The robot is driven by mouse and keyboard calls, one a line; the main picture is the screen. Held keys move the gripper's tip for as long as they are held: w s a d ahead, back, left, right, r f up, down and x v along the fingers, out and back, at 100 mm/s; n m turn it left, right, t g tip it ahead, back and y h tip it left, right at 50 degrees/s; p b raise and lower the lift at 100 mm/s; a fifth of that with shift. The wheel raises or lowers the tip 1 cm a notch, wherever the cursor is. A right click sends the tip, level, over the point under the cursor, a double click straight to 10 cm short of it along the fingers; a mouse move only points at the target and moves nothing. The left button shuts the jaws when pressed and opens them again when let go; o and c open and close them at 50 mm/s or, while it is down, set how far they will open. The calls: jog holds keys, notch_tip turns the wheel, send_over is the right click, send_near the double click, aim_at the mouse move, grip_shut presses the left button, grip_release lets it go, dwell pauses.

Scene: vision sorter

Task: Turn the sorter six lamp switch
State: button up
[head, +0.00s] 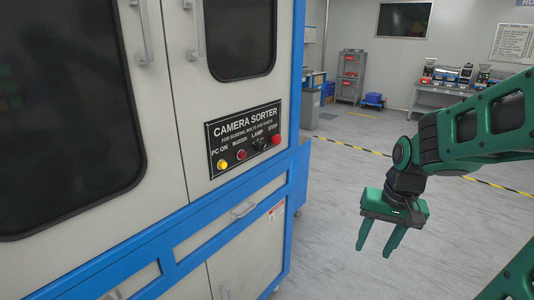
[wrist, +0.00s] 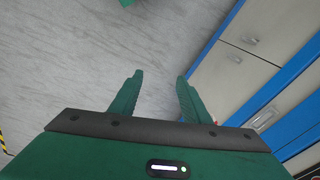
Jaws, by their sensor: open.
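The camera sorter's black control panel (head: 243,139) is on the cabinet front in the head view. Its lamp switch (head: 259,144) is a small dark knob under the word LAMP, between a red buzzer button (head: 241,155) and the red stop button (head: 276,139). My green gripper (head: 378,248) hangs to the right of the cabinet, pointing down, open and empty, well apart from the panel. In the wrist view my gripper's fingers (wrist: 158,78) are spread over bare floor. The panel's controls cannot be made out there. Which way the switch is turned is too small to tell.
The blue-framed sorter cabinet (head: 152,240) fills the left side, with door handles and a drawer handle (head: 243,210) standing out. Open grey floor (head: 335,200) lies right of it. A workbench (head: 450,92) and a shelf (head: 348,75) stand far back.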

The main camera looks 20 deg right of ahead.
jog(key=w+a+f+m+t+y, duration=0.1)
jog(key=w+a+f+t+y, duration=0.25)
jog(key=w, duration=0.75)
jog(key=m+t+y, duration=0.7)
jog(key=m+t, duration=0.3)
jog(key=m, duration=0.2)
send_near(262, 149)
jog(key=shift+g, duration=0.25)
jog(key=x, duration=0.5)
jog(key=d+x, duration=0.1)
jog(key=x, duration=0.2)
jog(key=shift+w+a, duration=0.15)
jog(key=shift+w, duration=0.35)
